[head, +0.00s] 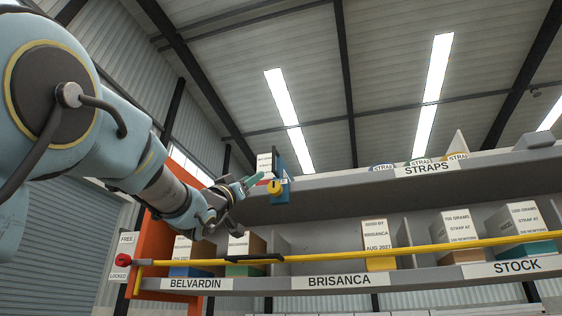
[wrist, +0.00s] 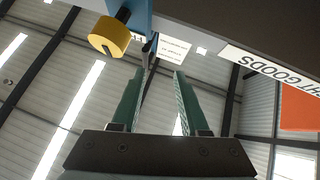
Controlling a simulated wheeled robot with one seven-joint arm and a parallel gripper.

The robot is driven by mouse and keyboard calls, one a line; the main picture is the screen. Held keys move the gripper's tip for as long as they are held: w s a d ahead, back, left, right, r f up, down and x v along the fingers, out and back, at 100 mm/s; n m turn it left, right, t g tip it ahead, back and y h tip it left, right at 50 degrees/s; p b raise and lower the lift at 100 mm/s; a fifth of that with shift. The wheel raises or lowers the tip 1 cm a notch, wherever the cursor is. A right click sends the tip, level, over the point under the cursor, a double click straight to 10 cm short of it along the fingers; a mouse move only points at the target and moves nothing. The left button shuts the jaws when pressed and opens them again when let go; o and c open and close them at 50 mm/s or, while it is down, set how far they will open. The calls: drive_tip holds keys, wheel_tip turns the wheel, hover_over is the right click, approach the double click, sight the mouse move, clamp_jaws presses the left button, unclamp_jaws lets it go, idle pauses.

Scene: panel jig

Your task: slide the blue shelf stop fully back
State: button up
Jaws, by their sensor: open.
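The blue shelf stop (head: 281,166) stands at the left end of the upper shelf, with a round yellow knob (head: 274,187) low on its face. In the wrist view the blue stop (wrist: 137,14) is at the top edge, and its yellow knob (wrist: 110,36) hangs just left of the left finger's tip. My gripper (head: 254,181) is just left of the stop in the head view, its green fingers pointing toward it. In the wrist view my gripper (wrist: 160,74) is open, with nothing held between the fingers. Whether a finger touches the stop cannot be told.
The upper grey shelf (head: 365,186) carries several strap items. Below, a yellow bar (head: 400,250) runs across the lower shelf (head: 250,284) in front of labelled boxes. A red knob (head: 123,260) sits between FREE and LOCKED signs beside an orange post (head: 155,240).

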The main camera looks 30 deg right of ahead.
sight(274, 168)
drive_tip(key=shift+m+g+h, duration=0.7)
drive_tip(key=p+x, duration=0.2)
drive_tip(key=x, duration=0.2)
drive_tip(key=s+p+x, duration=0.1)
drive_tip(key=p+x, duration=0.2)
drive_tip(key=x, duration=0.1)
drive_tip(key=s+r+p+x, duration=0.1)
drive_tip(key=p+x, duration=0.1)
drive_tip(key=x, duration=0.2)
drive_tip(key=shift+s, duration=0.15)
drive_tip(key=shift+c, duration=0.2)
clamp_jaws()
